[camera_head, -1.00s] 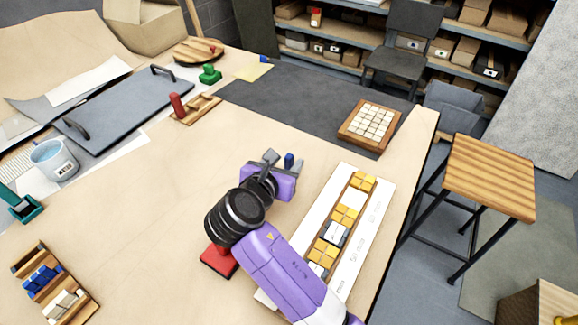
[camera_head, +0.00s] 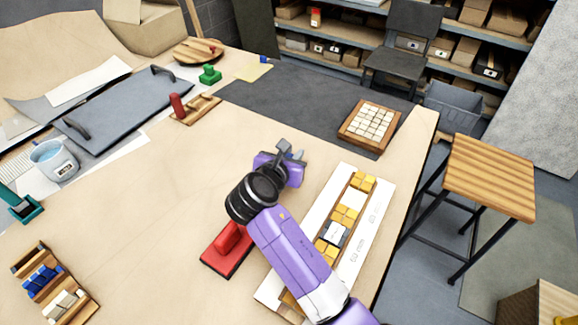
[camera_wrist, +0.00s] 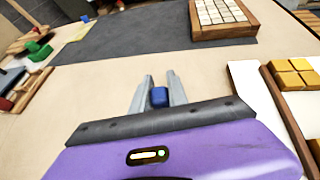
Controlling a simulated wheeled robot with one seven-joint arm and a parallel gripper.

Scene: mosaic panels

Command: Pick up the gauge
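A small upright blue block (camera_wrist: 159,97) shows between the two grey fingers of my gripper (camera_wrist: 159,75) in the wrist view. It is the closest thing to a gauge near my gripper, but no label confirms it. The fingers stand on either side of it with little or no gap, and the view does not show firm contact. In the head view my gripper (camera_head: 291,151) is low over the wooden table, left of the white strip, and mostly hides the block.
A white marked strip (camera_head: 375,215) with a wooden tray of yellow and grey tiles lies right of my arm. A red-handled tool (camera_head: 226,252) lies beside my arm. A wooden tray of white tiles (camera_head: 345,135) stands farther back.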

